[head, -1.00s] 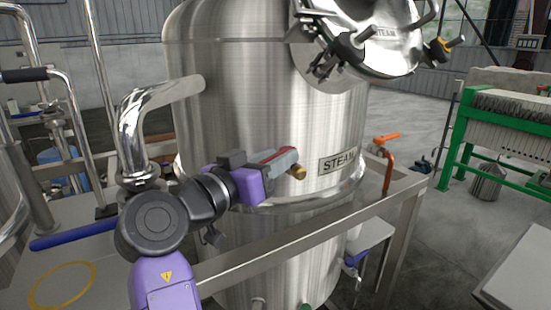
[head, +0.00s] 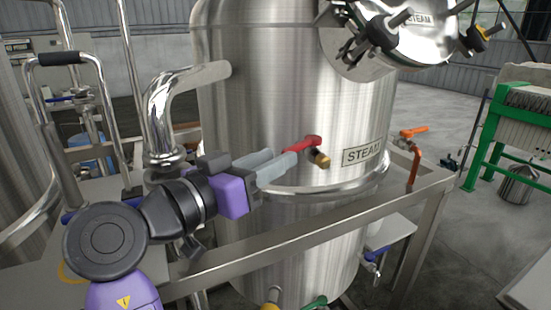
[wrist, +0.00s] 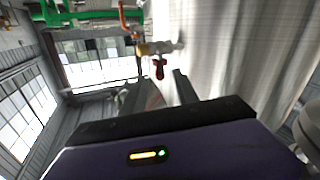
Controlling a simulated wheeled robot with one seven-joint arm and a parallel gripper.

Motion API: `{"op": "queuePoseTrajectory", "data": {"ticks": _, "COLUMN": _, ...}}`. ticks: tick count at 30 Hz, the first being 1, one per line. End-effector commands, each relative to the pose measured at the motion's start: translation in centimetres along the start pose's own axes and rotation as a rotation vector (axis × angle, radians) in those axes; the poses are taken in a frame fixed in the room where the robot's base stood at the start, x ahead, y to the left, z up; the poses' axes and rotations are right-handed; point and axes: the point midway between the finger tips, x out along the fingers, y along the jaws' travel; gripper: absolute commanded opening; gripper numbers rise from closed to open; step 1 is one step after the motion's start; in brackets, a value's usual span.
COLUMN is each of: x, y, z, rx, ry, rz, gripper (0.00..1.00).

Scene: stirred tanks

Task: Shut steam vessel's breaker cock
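The steam vessel (head: 290,90) is a large steel tank with a "STEAM" plate (head: 363,152). Left of the plate, a small cock with a red handle (head: 305,144) and a brass outlet (head: 321,161) sits on the tank wall. The handle points left, towards my gripper, and looks crosswise to the outlet. My gripper (head: 283,158) is just left of the handle, its two grey fingers apart and empty. In the wrist view, the red handle (wrist: 159,68) and brass body (wrist: 155,48) lie beyond the fingertips (wrist: 154,85), roughly between them.
A steel frame rail (head: 330,218) runs in front of the tank. An orange-handled valve (head: 412,133) stands at the right. A blue-handled valve (head: 372,262) is lower down. A bent steel pipe (head: 165,115) rises behind my arm. Green machinery (head: 490,135) stands at far right.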

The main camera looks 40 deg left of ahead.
Motion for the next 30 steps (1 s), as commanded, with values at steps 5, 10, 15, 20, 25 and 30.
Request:
{"op": "queuePoseTrajectory", "data": {"ticks": 5, "x": -0.3, "y": 0.3, "z": -0.6, "rx": 0.033, "ry": -0.008, "rz": -0.005, "gripper": 0.14}}
{"op": "queuePoseTrajectory", "data": {"ticks": 10, "x": -2.6, "y": 2.8, "z": -4.2, "rx": 0.317, "ry": -0.083, "rz": -0.050, "gripper": 0.00}}
{"op": "queuePoseTrajectory", "data": {"ticks": 15, "x": -4.9, "y": 5.5, "z": -6.4, "rx": 0.637, "ry": -0.182, "rz": -0.085, "gripper": 0.00}}
{"op": "queuePoseTrajectory", "data": {"ticks": 20, "x": -5.7, "y": 6.6, "z": -6.8, "rx": 0.775, "ry": -0.228, "rz": -0.095, "gripper": 0.00}}
{"op": "queuePoseTrajectory", "data": {"ticks": 25, "x": -4.3, "y": 6.4, "z": -6.4, "rx": 0.785, "ry": -0.234, "rz": -0.093, "gripper": 0.00}}
{"op": "queuePoseTrajectory", "data": {"ticks": 30, "x": -1.3, "y": 5.9, "z": -5.9, "rx": 0.782, "ry": -0.233, "rz": -0.091, "gripper": 0.00}}
